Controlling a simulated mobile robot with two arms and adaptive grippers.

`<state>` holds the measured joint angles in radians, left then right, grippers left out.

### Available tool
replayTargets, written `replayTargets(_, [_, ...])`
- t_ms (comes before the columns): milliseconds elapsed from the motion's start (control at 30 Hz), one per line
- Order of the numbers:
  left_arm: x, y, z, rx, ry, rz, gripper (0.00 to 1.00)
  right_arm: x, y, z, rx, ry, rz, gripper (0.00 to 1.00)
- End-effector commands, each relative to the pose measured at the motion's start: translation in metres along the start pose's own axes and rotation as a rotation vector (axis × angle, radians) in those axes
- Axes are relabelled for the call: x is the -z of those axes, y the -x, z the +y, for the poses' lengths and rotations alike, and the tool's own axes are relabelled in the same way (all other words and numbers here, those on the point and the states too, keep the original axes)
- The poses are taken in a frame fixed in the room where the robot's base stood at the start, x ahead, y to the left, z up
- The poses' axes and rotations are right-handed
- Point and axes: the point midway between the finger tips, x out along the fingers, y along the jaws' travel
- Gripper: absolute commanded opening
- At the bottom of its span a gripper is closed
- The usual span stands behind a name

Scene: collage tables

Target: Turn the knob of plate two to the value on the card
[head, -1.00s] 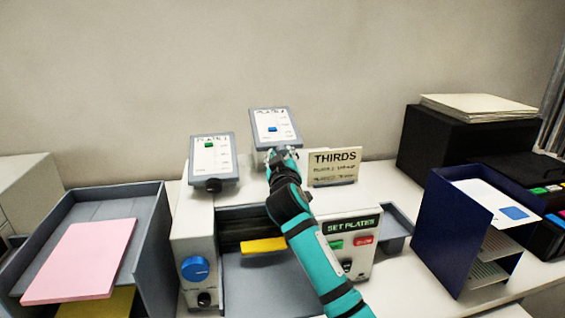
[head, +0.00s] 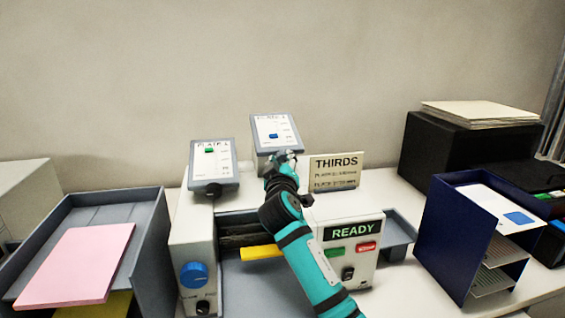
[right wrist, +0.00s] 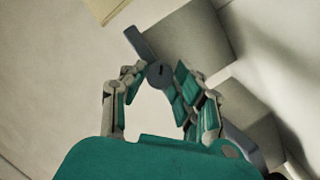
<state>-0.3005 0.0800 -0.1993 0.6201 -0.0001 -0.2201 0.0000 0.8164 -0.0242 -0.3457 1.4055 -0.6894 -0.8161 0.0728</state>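Plate two (head: 275,122) is the right of two tilted grey-framed panels on the machine, with a blue marker (head: 273,136) low on its white scale. My right gripper (head: 282,158) is at its lower edge and hides its knob in the head view. In the right wrist view the dark round knob (right wrist: 160,75) sits between the fingertips of my right gripper (right wrist: 158,72), which seem to touch it on both sides. The card (head: 336,172) reads THIRDS; its smaller lines are too blurred to read. My left gripper is not in view.
Plate one (head: 211,165), with a green marker, stands close on the left. The machine's display (head: 352,231) reads READY. A grey tray with a pink pad (head: 75,262) is at left. A navy rack (head: 450,235) and a black box (head: 460,150) are at right.

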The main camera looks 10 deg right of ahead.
Motion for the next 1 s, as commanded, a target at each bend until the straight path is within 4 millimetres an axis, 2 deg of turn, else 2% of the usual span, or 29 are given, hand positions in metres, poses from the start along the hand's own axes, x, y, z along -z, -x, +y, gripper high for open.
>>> replayTargets(33, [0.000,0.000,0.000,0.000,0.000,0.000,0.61,0.000,0.000,0.000,0.001,0.000,0.000,0.35])
replayTargets(167, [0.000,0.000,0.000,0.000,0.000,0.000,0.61,0.000,0.000,0.000,0.001,-0.001,0.000,0.52])
replayTargets(400, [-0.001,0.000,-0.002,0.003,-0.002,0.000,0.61,0.000,0.000,0.000,0.001,-0.001,0.000,0.52])
replayTargets(533, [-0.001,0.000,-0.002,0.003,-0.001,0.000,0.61,0.000,0.008,-0.001,0.002,-0.002,0.000,0.52])
replayTargets(667, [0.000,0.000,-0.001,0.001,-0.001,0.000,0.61,0.000,0.029,-0.001,0.002,-0.003,0.001,0.52])
replayTargets(1000, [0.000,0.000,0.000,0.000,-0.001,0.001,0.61,0.000,0.098,-0.001,0.002,-0.003,0.000,0.52])
